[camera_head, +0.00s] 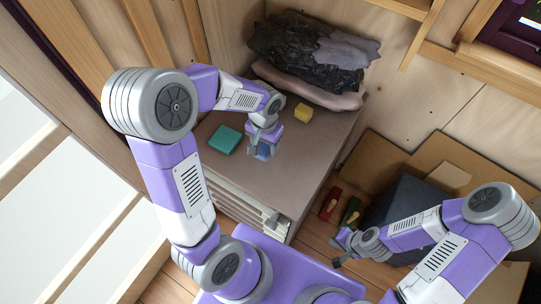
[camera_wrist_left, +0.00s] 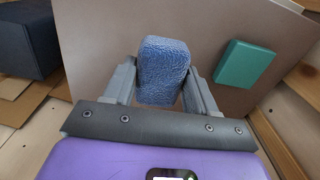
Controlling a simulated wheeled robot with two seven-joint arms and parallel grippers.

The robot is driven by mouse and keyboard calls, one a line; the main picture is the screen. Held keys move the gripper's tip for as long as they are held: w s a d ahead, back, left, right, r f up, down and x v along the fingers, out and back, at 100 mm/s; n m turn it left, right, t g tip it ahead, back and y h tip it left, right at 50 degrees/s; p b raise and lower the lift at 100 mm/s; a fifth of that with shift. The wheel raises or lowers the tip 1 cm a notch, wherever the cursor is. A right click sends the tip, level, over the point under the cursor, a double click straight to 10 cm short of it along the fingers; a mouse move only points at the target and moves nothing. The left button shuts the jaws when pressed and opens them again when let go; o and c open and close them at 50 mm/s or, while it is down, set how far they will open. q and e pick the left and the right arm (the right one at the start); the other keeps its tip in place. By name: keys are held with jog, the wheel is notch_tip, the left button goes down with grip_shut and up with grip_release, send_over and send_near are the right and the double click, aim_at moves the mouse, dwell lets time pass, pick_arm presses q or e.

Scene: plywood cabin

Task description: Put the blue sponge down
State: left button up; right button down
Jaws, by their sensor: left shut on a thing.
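The blue sponge (camera_wrist_left: 162,70) is a rounded, textured block between the fingers of my left gripper (camera_wrist_left: 160,88) in the left wrist view. In the head view my left gripper (camera_head: 263,143) is over the brown cabinet top, with the blue sponge (camera_head: 264,151) showing at its tips. It is shut on the sponge. I cannot tell whether the sponge touches the top. My right gripper (camera_head: 341,250) is low at the right, above the floor and away from the sponge. Its fingers are too small to judge.
Red (camera_head: 330,204) and green (camera_head: 350,212) items and a dark box (camera_head: 400,205) stand on the floor.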

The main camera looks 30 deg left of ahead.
aim_at(265, 152)
pick_arm(q)
jog(key=shift+s+f, duration=0.15)
notch_tip(265, 152, down, 10)
jog(key=b, duration=0.3)
jog(key=shift+r, duration=0.25)
jog(key=o, duration=0.9)
notch_tip(265, 152, up, 6)
jog(key=shift+d+f+p, duration=0.1)
jog(key=shift+p, duration=1)
jog(key=shift+r, duration=0.75)
